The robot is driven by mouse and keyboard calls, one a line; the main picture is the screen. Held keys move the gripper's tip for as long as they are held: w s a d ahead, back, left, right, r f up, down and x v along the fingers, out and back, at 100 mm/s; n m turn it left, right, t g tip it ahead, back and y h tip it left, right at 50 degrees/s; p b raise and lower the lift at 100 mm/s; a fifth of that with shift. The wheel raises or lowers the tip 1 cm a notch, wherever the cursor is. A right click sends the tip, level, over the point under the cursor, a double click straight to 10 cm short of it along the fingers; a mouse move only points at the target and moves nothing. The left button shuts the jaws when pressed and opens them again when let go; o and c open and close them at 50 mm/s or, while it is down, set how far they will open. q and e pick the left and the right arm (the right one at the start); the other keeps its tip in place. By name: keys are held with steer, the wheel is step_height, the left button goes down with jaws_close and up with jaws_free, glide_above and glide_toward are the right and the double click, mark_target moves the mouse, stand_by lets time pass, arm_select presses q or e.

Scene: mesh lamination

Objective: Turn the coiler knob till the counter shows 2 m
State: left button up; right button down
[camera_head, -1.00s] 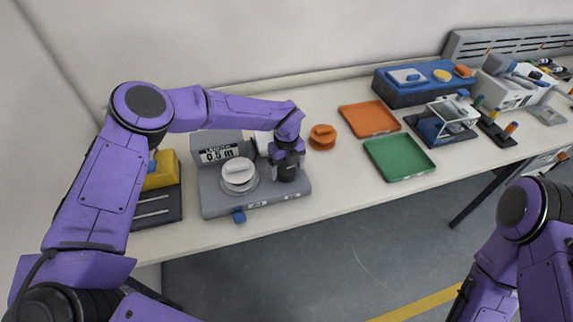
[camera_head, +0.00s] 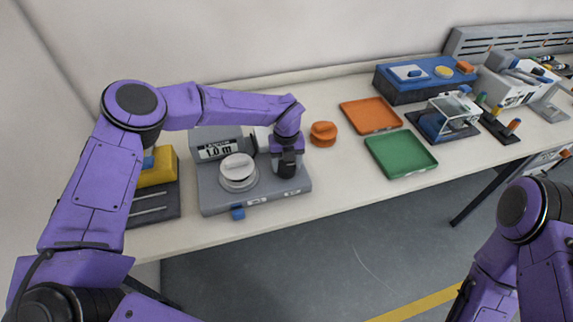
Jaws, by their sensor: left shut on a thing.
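The grey coiler (camera_head: 208,202) stands on the bench at the left. Its counter (camera_head: 217,150) reads 1.0 m. A white-topped round spool (camera_head: 238,170) sits on the coiler in front of the counter. My left gripper (camera_head: 287,168) points down over the coiler's right part and is shut on the dark knob (camera_head: 288,171), which it largely covers. A blue piece (camera_head: 238,213) shows at the coiler's front edge. My right arm is at the lower right; its gripper is out of view.
An orange round part (camera_head: 323,133) stands right of the coiler. Orange (camera_head: 371,115) and green (camera_head: 401,154) trays lie further right. A yellow and dark device (camera_head: 155,190) is close on the left. A blue box (camera_head: 424,88) stands at the back right.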

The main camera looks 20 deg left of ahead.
arm_select(q)
steer(key=m+b, duration=0.1)
steer(key=m, duration=0.2)
steer(key=shift+m, duration=0.4)
steer(key=m, duration=0.4)
steer(key=shift+m, duration=0.3)
steer(key=m, duration=0.4)
steer(key=shift+r, duration=0.1)
steer(key=shift+m, duration=2.8)
steer(key=o, duration=1.1)
steer(key=shift+c, duration=0.2)
steer(key=shift+r+p, duration=0.1)
steer(key=shift+p, duration=0.2)
